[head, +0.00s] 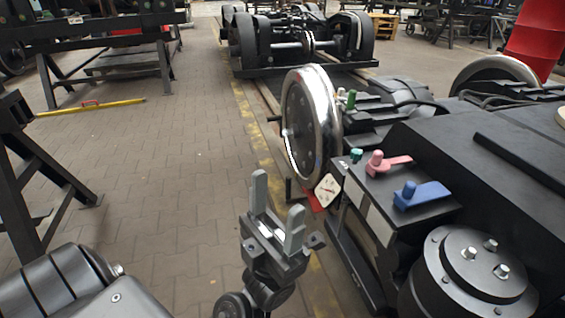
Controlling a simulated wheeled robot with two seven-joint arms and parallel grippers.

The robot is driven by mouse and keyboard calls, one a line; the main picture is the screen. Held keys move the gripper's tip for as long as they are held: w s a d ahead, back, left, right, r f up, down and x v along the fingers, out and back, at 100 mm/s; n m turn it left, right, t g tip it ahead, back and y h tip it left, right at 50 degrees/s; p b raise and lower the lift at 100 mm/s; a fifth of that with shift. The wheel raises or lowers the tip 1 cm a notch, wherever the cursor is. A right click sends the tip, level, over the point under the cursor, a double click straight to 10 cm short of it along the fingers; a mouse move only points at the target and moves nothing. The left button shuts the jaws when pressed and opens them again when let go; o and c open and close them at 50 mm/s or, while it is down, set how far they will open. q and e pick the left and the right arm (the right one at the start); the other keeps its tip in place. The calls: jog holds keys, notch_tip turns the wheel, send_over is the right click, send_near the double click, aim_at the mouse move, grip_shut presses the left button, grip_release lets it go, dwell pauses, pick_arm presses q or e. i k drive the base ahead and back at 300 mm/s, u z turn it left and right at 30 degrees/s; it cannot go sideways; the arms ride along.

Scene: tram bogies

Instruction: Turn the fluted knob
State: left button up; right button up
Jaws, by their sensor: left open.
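A small teal knob (356,155) stands at the left rear edge of the dark housing (440,150); it may be the fluted knob, but it is too small for me to make out flutes. Beside it on the housing top are a pink lever (385,162) and a blue lever (420,196). My left gripper (277,211) is open and empty, its two grey fingers pointing up and away. In the picture it is left of and below the teal knob, clear of the housing. My right gripper is out of view.
A large steel wheel (312,122) stands just behind. A round bolted cover (474,268) is at the lower right. The paved floor (170,180) to the left is mostly clear.

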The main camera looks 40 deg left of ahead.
aim_at(355, 154)
jog(key=u, duration=0.55)
jog(key=k, duration=1.3)
jog(key=u, duration=0.7)
jog(key=i, duration=1.35)
jog(key=z, duration=0.9)
jog(key=i, duration=0.25)
jog(key=z, duration=0.15)
